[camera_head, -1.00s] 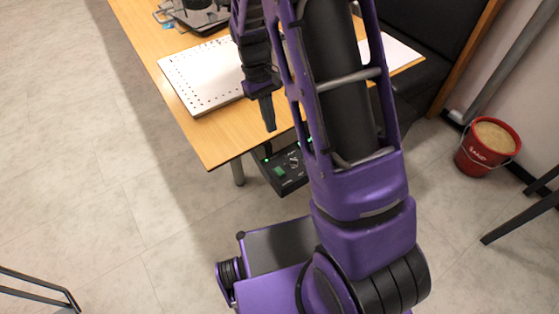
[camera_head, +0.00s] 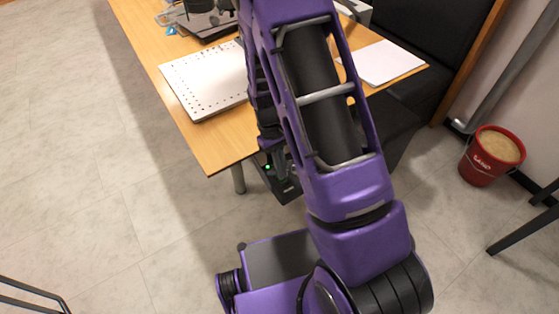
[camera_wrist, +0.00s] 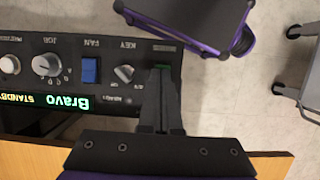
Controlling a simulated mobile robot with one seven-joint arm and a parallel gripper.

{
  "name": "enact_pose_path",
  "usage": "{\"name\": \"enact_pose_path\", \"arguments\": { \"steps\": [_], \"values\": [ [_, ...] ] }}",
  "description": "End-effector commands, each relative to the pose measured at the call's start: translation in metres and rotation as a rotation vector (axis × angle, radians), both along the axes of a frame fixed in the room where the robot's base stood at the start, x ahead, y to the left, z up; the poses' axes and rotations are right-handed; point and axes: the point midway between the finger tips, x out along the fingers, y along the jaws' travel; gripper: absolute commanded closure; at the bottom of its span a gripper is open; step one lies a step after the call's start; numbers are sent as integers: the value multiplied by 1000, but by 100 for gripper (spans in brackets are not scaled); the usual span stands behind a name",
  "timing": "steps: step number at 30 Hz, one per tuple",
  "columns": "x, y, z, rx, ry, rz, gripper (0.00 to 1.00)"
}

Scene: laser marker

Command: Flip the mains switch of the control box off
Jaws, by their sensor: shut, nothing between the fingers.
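The black control box (camera_head: 287,190) hangs below the table's front edge, mostly hidden by my arm in the head view. In the wrist view its panel (camera_wrist: 112,60) appears upside down, with a lit "Bravo" and "STANDBY" display. The gripper (camera_head: 280,175) is also over the box in the head view.
The panel also has a key switch (camera_wrist: 124,73), a blue fan switch (camera_wrist: 90,70) and a job knob (camera_wrist: 46,65). The wooden table (camera_head: 220,145) is above, with a white perforated plate (camera_head: 205,80). A red sand bucket (camera_head: 491,157) stands right on open floor.

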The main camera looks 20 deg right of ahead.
Motion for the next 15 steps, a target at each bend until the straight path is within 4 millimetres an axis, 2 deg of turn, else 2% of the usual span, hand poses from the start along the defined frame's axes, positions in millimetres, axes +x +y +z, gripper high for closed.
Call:
{"name": "enact_pose_path", "arguments": {
  "steps": [11,15],
  "values": [
    [-1,0,-2,0,1,0,100],
    [-10,-3,-10,1,4,-3,100]
  ]
}}
